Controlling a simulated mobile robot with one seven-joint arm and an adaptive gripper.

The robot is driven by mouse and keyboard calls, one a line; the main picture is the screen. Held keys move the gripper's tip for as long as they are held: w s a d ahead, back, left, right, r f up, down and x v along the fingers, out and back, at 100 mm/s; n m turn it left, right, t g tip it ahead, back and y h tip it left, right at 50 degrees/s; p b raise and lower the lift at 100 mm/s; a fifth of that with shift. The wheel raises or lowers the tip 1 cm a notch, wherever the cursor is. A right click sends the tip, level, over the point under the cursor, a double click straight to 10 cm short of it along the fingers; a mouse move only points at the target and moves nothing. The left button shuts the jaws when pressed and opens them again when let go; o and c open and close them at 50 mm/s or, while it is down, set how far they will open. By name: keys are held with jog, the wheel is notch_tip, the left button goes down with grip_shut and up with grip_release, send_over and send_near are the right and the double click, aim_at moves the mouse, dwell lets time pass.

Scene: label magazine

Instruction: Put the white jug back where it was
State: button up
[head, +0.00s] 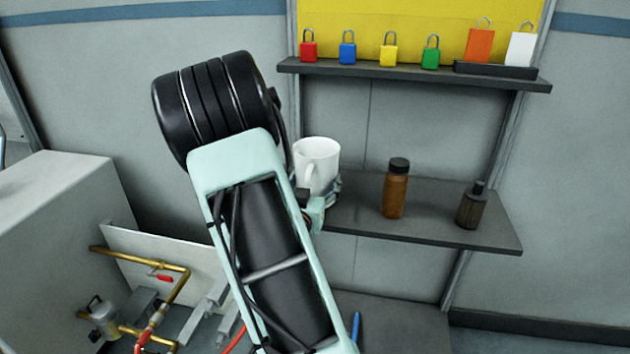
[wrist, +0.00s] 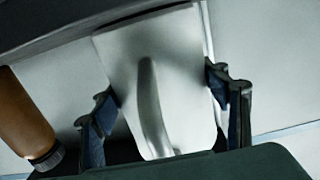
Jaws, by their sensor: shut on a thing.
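The white jug (head: 318,160) is upright at the left end of the lower shelf (head: 430,222) in the head view, partly hidden by my arm. My gripper (head: 322,203) is low at the jug, mostly hidden behind my arm. In the wrist view the white jug (wrist: 160,75) fills the middle, its handle facing the camera. My gripper's fingers (wrist: 165,110) stand on both sides of it, shut on it. I cannot tell whether the jug's base touches the shelf.
A brown bottle (head: 396,188) and a dark bottle (head: 471,205) stand on the lower shelf to the right. The upper shelf (head: 420,76) holds several coloured padlocks and tags. A grey cabinet (head: 60,220) and brass pipes (head: 150,262) are at the left.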

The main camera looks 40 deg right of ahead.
jog(key=shift+f, duration=0.15)
jog(key=o, duration=1.8)
jog(key=shift+r+p, duration=0.3)
jog(key=p+v, duration=0.1)
jog(key=v, duration=0.5)
jog(key=shift+s+a+r+p, duration=0.15)
jog(key=shift+s+a+p, duration=0.05)
jog(key=shift+a+p, duration=0.2)
jog(key=shift+p+v, duration=2.55)
jog(key=shift+p, duration=1.9)
